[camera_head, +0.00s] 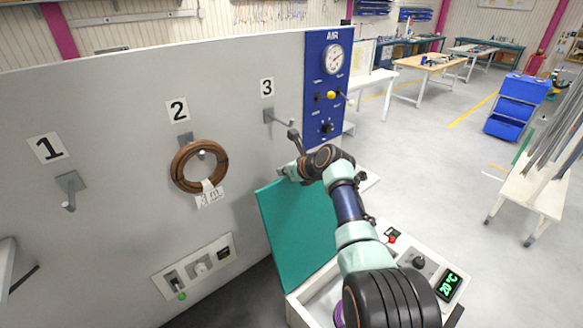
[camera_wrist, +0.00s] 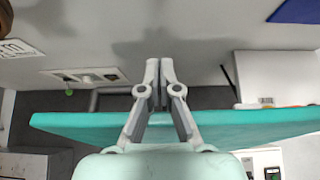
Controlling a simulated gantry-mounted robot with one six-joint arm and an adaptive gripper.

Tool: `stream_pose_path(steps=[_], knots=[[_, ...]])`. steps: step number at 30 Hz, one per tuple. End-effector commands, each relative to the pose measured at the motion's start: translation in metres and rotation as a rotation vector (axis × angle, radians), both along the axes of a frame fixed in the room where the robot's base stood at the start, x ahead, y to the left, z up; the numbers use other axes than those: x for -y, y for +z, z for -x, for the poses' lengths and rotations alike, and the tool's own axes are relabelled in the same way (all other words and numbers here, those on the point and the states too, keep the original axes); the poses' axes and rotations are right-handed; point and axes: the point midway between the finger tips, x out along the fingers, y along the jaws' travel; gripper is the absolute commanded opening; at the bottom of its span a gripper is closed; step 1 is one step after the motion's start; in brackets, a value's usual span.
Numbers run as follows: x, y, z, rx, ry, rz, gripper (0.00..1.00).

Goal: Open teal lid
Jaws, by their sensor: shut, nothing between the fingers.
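The teal lid (camera_head: 300,225) stands raised and steeply tilted at the wall side of a white box (camera_head: 300,303) in the head view. In the wrist view the lid (camera_wrist: 75,124) runs across the picture as a broad strip behind my fingers. My gripper (camera_wrist: 161,66) is shut and empty, with its fingertips past the lid's edge toward the grey wall. In the head view my gripper (camera_head: 284,171) is small beside the lid's upper edge. I cannot tell whether it touches the lid. My arm hides part of the box's inside.
The grey wall (camera_head: 110,130) carries numbered hooks. A brown cable reel (camera_head: 199,166) hangs at hook 2. Hook 3 (camera_head: 278,117) sticks out near my gripper. A blue air panel (camera_head: 328,85) is on the wall's right end. A display (camera_head: 450,284) sits beside the box opening.

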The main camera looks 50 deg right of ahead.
Motion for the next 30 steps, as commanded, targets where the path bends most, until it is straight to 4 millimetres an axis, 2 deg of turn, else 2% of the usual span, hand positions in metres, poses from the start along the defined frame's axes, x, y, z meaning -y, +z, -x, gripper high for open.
stream_pose_path(steps=[1,7,18,21,30], knots=[[0.003,-0.018,0.009,-0.026,-0.004,-0.01,0.0],[0.001,-0.005,0.023,-0.02,-0.008,-0.007,0.0],[-0.008,0.053,0.078,0.001,-0.006,0.002,0.0],[-0.009,0.063,0.088,0.003,-0.005,0.002,0.0],[-0.011,0.07,0.093,0.005,-0.002,0.002,0.0]])
